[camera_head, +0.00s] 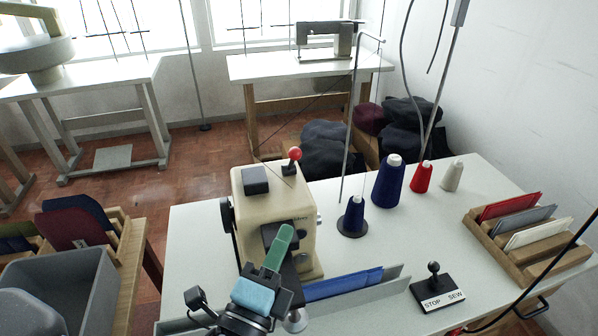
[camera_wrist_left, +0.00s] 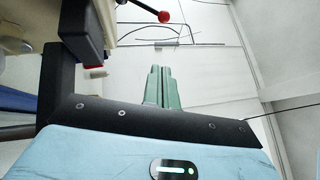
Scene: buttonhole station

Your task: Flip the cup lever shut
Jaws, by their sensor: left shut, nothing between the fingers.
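The cream buttonhole machine (camera_head: 256,190) stands on the white table. A lever with a red ball (camera_head: 294,154) rises from its top; its ball also shows at the top of the left wrist view (camera_wrist_left: 163,16). I cannot tell for certain that this is the cup lever. My left gripper (camera_head: 284,238) is in front of the machine, below the red ball in the head picture. Its green fingers are together and empty, and show in the left wrist view (camera_wrist_left: 160,88), apart from the red ball. They hide part of the machine's front. My right gripper is not in view.
A STOP/SEW switch (camera_head: 436,288) is at the front right. Thread cones, including a large blue one (camera_head: 388,183), stand behind it. A wooden rack (camera_head: 530,252) holds coloured pieces. Blue fabric (camera_head: 343,284) lies beside the machine. A grey bin (camera_head: 88,280) is at left.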

